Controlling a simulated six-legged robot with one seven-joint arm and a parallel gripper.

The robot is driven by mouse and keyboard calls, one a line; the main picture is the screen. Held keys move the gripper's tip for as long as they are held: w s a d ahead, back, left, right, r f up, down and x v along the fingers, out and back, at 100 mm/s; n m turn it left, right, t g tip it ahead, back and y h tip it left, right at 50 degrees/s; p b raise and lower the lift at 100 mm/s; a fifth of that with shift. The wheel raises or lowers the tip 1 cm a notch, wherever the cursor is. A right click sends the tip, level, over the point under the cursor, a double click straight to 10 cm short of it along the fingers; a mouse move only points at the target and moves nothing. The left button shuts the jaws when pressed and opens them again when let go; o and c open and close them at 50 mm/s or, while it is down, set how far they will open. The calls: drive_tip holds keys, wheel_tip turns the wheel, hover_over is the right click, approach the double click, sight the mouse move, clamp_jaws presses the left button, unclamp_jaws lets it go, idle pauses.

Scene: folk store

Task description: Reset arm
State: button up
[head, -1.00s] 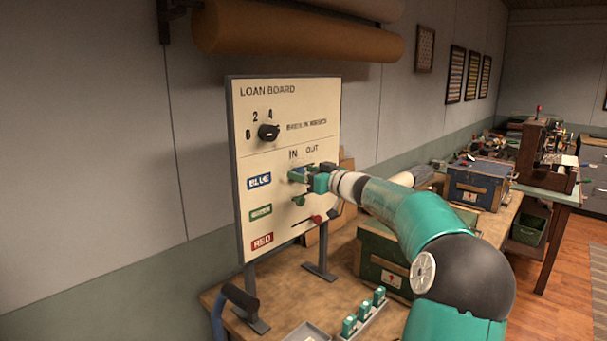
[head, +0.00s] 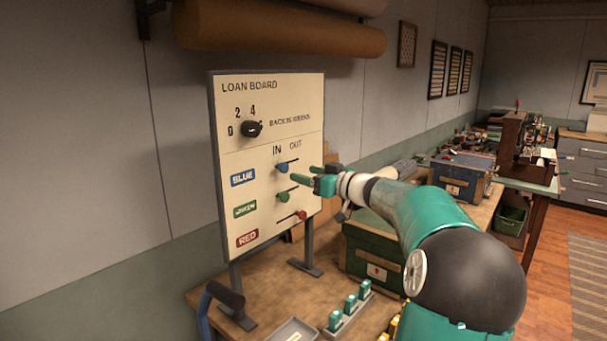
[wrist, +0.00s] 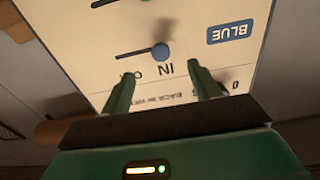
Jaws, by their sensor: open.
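My gripper (head: 303,174) is open and empty, just in front of the loan board (head: 233,110). In the wrist view my gripper (wrist: 162,90) shows two green fingers spread apart with nothing between them. The blue slider knob (head: 282,168) sits at the left, IN end of its slot; in the wrist view the blue knob (wrist: 160,51) is beyond the fingertips, apart from them. The green knob (head: 283,197) is also toward the left of its slot. The red knob (head: 301,215) is at the right end. A black dial (head: 252,129) is near the board's top.
The board stands on a wooden table (head: 262,290). A green box (head: 372,258) stands behind my arm, and a tray of small green pieces (head: 349,310) is at the front. A grey tray (head: 292,331) and a dark handle (head: 224,293) are at the front left.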

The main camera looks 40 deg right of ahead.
drive_tip(key=shift+s, duration=0.5)
idle(0.3)
